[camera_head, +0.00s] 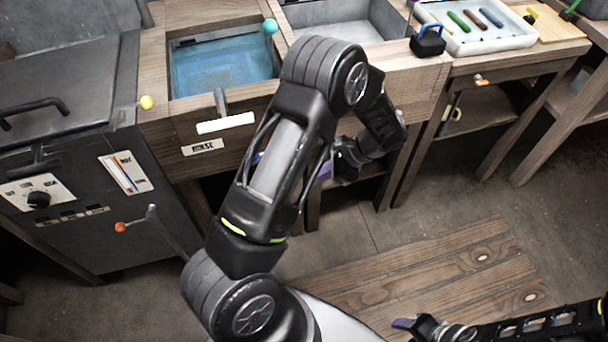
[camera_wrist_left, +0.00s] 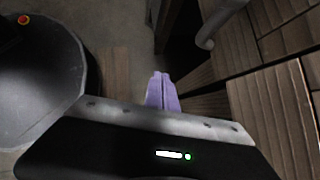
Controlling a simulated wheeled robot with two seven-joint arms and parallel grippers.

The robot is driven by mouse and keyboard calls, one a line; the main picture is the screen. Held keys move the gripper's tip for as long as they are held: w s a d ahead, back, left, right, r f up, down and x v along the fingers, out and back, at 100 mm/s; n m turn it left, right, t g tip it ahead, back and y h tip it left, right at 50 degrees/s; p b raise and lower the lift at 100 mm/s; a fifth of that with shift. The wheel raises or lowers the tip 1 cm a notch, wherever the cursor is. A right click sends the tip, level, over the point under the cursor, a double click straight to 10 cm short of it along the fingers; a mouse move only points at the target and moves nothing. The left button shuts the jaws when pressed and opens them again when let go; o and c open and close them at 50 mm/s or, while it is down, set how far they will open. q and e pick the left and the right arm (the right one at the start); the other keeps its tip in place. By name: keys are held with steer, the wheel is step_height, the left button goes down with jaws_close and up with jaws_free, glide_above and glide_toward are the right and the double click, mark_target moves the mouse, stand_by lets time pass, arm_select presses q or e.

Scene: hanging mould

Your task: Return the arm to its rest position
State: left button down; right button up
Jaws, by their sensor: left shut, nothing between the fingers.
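My left arm (camera_head: 275,165) rises from the bottom centre of the head view, bends at a high elbow and folds down in front of the wooden bench. My left gripper (camera_head: 323,172) hangs low before the bench front, partly hidden by the arm. In the left wrist view its purple fingers (camera_wrist_left: 162,92) are together with nothing between them. My right gripper (camera_head: 403,323) shows at the bottom right over the floor, with one purple fingertip visible. Whether its fingers are apart is not clear.
The bench holds a blue water basin (camera_head: 225,65) with a RINSE label and a white handle (camera_head: 226,123) in front. A dark oven (camera_head: 75,150) with an orange-tipped lever stands left. A white tray (camera_head: 475,28) is upper right. The floor (camera_head: 470,190) on the right is clear.

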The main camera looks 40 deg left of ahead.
stand_by(0.6)
arm_select(q)
steer(key=s+d+f+n+t+h+p, duration=0.15)
steer(key=d+f+h, duration=0.25)
steer(key=d, duration=0.5)
steer(key=d+f+n+t+h+p, duration=0.1)
steer(key=d+f+n+t+h, duration=0.25)
steer(key=d, duration=0.55)
steer(key=s+d+r+n+h+p, duration=0.1)
steer(key=s+d+r+n+p, duration=0.1)
steer(key=s, duration=0.5)
steer(key=s+d+r+n+h+p, duration=0.2)
steer(key=s+d+r+n+p, duration=0.1)
steer(key=s+d+n+p, duration=0.2)
steer(key=shift+s+d+r+p, duration=0.15)
steer(key=shift+s+d+p, duration=0.2)
steer(key=shift+s, duration=0.65)
